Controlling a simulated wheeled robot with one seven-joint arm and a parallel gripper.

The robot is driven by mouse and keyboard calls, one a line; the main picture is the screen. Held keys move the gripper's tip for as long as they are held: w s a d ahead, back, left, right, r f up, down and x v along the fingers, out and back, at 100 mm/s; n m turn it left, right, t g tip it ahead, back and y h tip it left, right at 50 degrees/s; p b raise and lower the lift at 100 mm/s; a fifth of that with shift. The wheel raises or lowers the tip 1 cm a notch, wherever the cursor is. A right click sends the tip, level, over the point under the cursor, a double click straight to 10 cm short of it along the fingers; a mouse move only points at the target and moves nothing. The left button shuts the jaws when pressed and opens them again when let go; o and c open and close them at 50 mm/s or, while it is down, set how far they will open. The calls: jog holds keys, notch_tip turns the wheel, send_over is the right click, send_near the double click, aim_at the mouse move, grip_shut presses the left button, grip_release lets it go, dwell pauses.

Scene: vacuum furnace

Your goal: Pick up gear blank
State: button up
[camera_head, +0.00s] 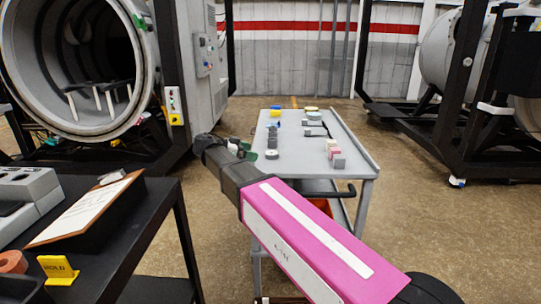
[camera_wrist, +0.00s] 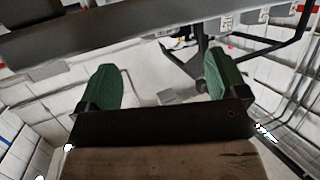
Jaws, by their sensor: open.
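A small round grey piece with a dark centre, which looks like the gear blank (camera_head: 271,154), lies on the near left part of the grey cart top (camera_head: 302,158). My gripper (camera_head: 246,152) is at the cart's left edge, just left of this piece and apart from it as far as I can tell. Its green fingers are partly hidden behind my wrist in the head view. In the wrist view my gripper (camera_wrist: 163,82) shows two green fingers spread wide with nothing between them. I cannot make out the gear blank in the wrist view.
Several dark blocks (camera_head: 272,131) stand along the cart's left side. A black table with a clipboard (camera_head: 85,208) is at left. The open furnace (camera_head: 95,65) stands behind.

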aim_at(267, 154)
jog(key=x, duration=0.7)
jog(key=shift+d+r, duration=0.15)
jog(key=shift+d, duration=0.45)
jog(key=shift+w, duration=0.15)
jog(key=c, duration=1.2)
